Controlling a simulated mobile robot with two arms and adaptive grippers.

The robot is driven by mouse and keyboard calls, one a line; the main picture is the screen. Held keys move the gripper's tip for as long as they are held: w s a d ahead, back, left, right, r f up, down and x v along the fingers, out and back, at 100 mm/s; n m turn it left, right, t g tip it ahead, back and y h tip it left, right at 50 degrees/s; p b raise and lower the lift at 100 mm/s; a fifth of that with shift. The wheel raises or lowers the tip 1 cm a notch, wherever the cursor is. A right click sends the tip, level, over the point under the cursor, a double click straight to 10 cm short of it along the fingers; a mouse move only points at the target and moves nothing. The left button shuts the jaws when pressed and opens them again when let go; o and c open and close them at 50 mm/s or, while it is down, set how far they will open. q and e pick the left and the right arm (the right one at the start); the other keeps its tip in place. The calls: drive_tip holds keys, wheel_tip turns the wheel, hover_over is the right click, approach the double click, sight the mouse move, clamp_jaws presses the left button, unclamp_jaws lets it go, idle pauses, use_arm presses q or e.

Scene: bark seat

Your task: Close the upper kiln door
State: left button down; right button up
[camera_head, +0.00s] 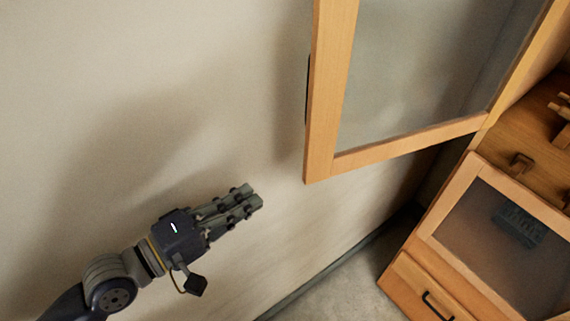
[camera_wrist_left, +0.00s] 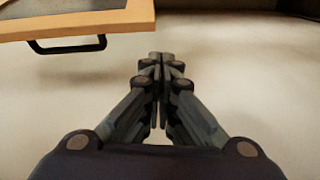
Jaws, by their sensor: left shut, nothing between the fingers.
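The upper door (camera_head: 331,100) is a wood frame around a glass pane, and it stands swung open at the upper right of the head view. Its dark handle (camera_head: 307,90) shows edge-on at the door's left side. In the left wrist view, the door's wooden edge (camera_wrist_left: 95,20) and black handle (camera_wrist_left: 68,46) are at the upper left. My left gripper (camera_head: 256,197) is shut and empty, below and left of the door's lower corner, apart from it. My right gripper is in neither view.
A wooden cabinet stands at the right, with a lower glass door (camera_head: 500,240) that looks shut and a drawer (camera_head: 425,290) below it. A wooden surface (camera_head: 520,135) with a small dark handle lies above the lower door. A plain wall (camera_head: 150,80) fills the left.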

use_arm(q)
drive_tip(key=r+p+x, duration=0.2)
drive_tip(key=p+x, duration=0.2)
drive_tip(key=x, duration=0.6)
drive_tip(key=shift+n+h, duration=0.3)
drive_tip(key=shift+n, duration=0.1)
drive_tip(key=shift+s, duration=0.2)
